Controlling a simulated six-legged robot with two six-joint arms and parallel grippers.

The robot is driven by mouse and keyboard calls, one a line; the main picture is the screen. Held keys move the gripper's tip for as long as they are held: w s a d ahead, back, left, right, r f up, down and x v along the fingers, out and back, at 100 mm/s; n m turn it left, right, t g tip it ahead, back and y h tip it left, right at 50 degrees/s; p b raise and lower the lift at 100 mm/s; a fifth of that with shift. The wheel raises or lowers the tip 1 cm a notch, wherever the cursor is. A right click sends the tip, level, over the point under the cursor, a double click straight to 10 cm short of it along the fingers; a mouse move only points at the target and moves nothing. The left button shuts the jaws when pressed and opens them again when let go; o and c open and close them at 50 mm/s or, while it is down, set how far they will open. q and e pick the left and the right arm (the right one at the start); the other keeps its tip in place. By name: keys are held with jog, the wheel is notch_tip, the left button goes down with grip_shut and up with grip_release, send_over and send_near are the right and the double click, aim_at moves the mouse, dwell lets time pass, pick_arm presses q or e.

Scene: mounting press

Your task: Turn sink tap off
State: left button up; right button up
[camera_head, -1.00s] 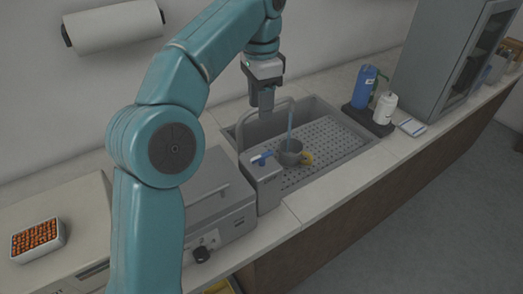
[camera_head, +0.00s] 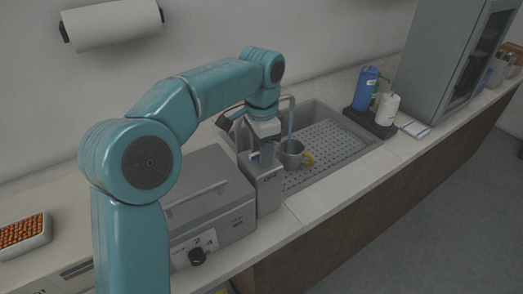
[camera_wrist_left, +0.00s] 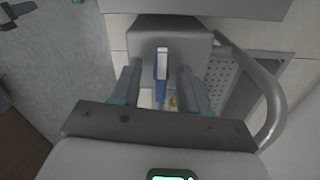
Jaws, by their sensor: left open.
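The sink tap is a grey block (camera_head: 266,190) with an arched grey spout (camera_head: 268,101) at the sink's left end. My left gripper (camera_head: 265,155) is low over the tap block, mostly hiding the tap's lever in the head view. In the left wrist view, the blue and white lever (camera_wrist_left: 161,75) stands between the two fingers of my left gripper (camera_wrist_left: 158,70), which are open with gaps on both sides. My right gripper is not in view.
The sink's perforated floor (camera_head: 328,146) lies right of the tap. A grey press-like machine (camera_head: 212,208) stands close on the left. Blue (camera_head: 365,88) and white (camera_head: 386,108) bottles stand on a dark tray behind the sink. A grey cabinet (camera_head: 440,60) is farther right.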

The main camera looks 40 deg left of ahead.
pick_arm(q)
jog(key=shift+a, duration=0.1)
grip_shut()
jog(key=n+p, duration=0.2)
jog(key=n, duration=0.1)
jog(key=shift+r+n, duration=0.15)
jog(key=shift+n, duration=0.25)
jog(key=n+p, duration=0.1)
jog(key=n, duration=0.3)
jog(key=shift+p, duration=0.35)
jog(key=n+p, duration=0.1)
jog(key=n, duration=0.9)
jog(key=shift+w+p, duration=0.1)
jog(key=shift+p, duration=0.2)
